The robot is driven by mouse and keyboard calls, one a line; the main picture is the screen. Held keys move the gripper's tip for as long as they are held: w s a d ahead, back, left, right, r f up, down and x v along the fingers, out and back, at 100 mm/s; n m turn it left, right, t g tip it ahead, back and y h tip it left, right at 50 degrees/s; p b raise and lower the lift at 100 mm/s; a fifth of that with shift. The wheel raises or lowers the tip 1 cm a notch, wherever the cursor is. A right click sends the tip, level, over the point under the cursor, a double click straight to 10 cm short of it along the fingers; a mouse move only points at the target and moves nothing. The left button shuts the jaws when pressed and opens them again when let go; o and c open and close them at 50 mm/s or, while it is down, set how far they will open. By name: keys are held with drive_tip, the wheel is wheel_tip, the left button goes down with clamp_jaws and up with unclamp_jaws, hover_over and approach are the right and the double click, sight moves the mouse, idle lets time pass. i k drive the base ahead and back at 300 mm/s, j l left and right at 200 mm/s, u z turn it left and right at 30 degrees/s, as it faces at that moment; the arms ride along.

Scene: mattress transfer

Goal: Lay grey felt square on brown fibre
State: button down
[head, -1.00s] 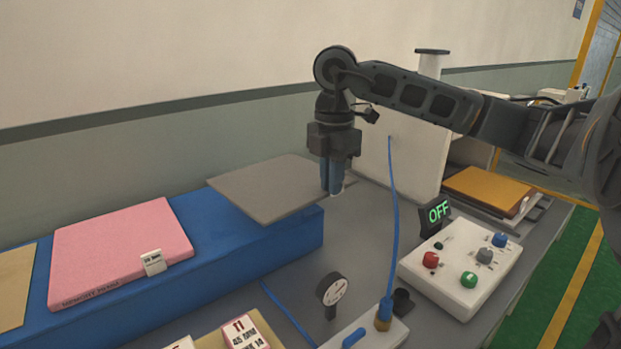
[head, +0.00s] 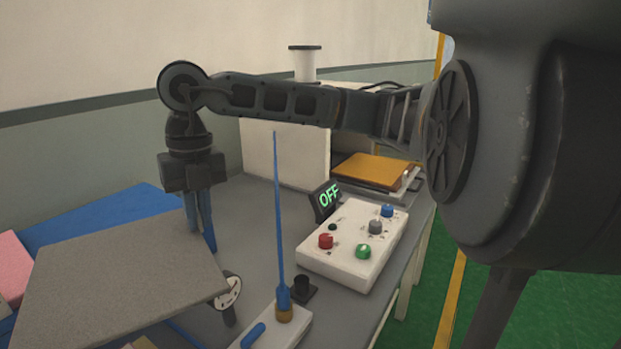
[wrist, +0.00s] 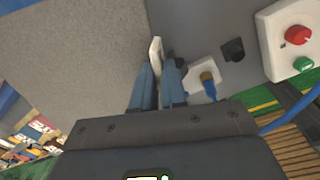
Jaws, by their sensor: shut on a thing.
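The grey felt square (head: 125,275) is held out flat in the air at the left of the head view, and it fills the upper left of the wrist view (wrist: 75,60). My gripper (head: 201,230) points down at its right edge, shut on a pale tab (wrist: 156,52) at that edge. An orange-brown square (head: 372,170) lies on a light tray at the back right, apart from my gripper. I cannot tell whether this is the brown fibre.
A thin blue upright rod (head: 278,220) and a round gauge (head: 228,292) stand nearby.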

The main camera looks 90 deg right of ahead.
sight(374, 168)
drive_tip(key=k+j+z, duration=0.1)
drive_tip(key=z, duration=0.3)
drive_tip(key=k+j+z, duration=0.1)
drive_tip(key=z, duration=0.25)
drive_tip(key=k+j+z, duration=0.1)
drive_tip(key=z, duration=0.3)
drive_tip(key=i+z, duration=0.1)
drive_tip(key=z, duration=0.25)
drive_tip(key=i+l+z, duration=0.1)
drive_tip(key=z, duration=0.25)
drive_tip(key=i+z, duration=0.45)
drive_tip(key=k+j, duration=0.05)
